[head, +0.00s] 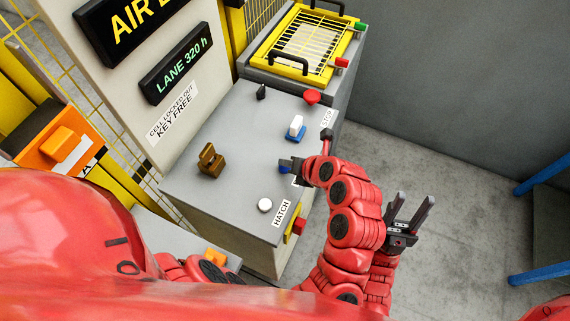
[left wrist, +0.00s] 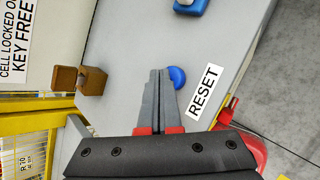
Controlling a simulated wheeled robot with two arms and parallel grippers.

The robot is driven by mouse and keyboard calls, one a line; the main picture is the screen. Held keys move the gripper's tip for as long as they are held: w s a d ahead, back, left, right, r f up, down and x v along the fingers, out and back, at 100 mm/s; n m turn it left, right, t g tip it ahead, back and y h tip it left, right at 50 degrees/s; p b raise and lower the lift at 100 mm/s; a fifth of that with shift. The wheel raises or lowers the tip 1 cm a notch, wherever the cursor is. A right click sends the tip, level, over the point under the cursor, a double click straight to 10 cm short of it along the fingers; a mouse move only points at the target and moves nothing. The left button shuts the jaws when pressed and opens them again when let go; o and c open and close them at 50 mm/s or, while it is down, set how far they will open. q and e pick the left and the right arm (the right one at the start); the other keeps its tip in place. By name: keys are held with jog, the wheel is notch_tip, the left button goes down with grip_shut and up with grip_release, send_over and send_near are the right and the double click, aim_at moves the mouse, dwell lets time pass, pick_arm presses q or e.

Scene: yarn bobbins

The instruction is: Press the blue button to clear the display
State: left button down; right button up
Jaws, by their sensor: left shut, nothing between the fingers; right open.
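The blue button (head: 284,169) is a round dome on the grey console top (head: 235,140), partly hidden by my left gripper (head: 287,162) in the head view. In the left wrist view the button (left wrist: 177,77) sits beside a RESET label (left wrist: 205,91). My left gripper's fingers (left wrist: 159,72) are shut and empty, with the tips just left of the button there; I cannot tell whether they touch it. A black display (head: 175,70) reads "LANE 320 h" in green. My right gripper (head: 411,200) is open and empty, off the console's right side.
The console also bears a white-and-blue switch (head: 296,128), a red STOP button (head: 312,97), a brown key-like block (head: 210,161), a black knob (head: 261,92) and a white HATCH button (head: 265,205). A yellow-framed grille (head: 306,42) stands behind.

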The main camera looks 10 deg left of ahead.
pick_arm(q)
jog(key=shift+f+b, duration=0.4)
jog(key=shift+b, duration=0.05)
dwell(0.3)
jog(key=shift+r, duration=0.1)
jog(key=shift+r+p, duration=0.45)
jog(key=shift+r, duration=0.4)
jog(key=shift+r, duration=0.1)
jog(key=shift+r+p, duration=1.3)
jog(key=shift+r, duration=1.15)
